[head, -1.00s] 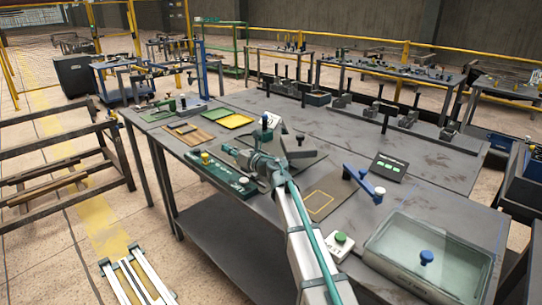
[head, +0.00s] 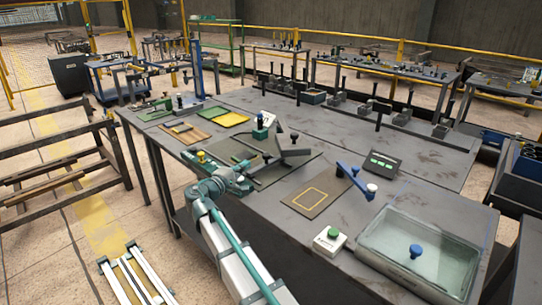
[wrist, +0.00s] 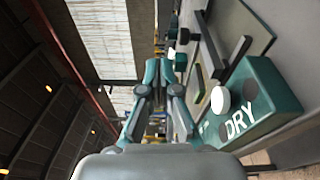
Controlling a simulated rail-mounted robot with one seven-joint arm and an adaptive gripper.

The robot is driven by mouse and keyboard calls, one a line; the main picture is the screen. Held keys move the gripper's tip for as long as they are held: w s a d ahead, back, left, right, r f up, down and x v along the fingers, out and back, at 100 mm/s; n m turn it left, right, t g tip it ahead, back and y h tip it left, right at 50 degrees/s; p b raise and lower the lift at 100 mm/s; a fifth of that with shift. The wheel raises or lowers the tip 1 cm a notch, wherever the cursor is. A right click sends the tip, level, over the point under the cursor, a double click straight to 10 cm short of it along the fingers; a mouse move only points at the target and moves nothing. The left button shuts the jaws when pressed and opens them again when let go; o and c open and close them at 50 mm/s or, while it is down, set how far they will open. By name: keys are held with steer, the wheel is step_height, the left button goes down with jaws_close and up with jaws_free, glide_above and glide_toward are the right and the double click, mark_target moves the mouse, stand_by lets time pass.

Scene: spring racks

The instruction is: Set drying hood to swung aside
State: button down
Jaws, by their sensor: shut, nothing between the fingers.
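A green block marked DRY (wrist: 250,100), with a pale round knob, lies at the right of the wrist view. In the head view my arm hides much of it. Behind it is a dark mat (head: 310,164) with a dark grey tilted block (head: 293,150) and thin bars on it. This block may be the drying hood; I cannot tell for certain. My gripper (head: 250,168) is shut and empty near the DRY block, at the mat's near side. Its fingers also show in the wrist view (wrist: 160,75). I cannot tell whether it touches anything.
A blue lever (head: 355,180) with a white knob and a clear-lidded tank (head: 388,257) stand to the right. A white box with a green button (head: 331,238) is at the front edge. A yellow tray (head: 229,119) lies farther left.

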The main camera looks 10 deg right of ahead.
steer(key=shift+s+d+m+g+h, duration=0.3)
steer(key=shift+d+m+h, duration=0.1)
steer(key=shift+m, duration=0.2)
steer(key=shift+w+d, duration=0.1)
steer(key=p, duration=0.2)
glide_toward(280, 151)
steer(key=w, duration=0.4)
steer(key=d, duration=0.1)
steer(key=d+r, duration=0.1)
steer(key=d, duration=0.1)
steer(key=shift+s+d, duration=0.2)
steer(key=shift+d, duration=0.05)
steer(key=shift+d+f+p, duration=0.1)
steer(key=shift+d+p, duration=0.25)
steer(key=shift+d, duration=0.15)
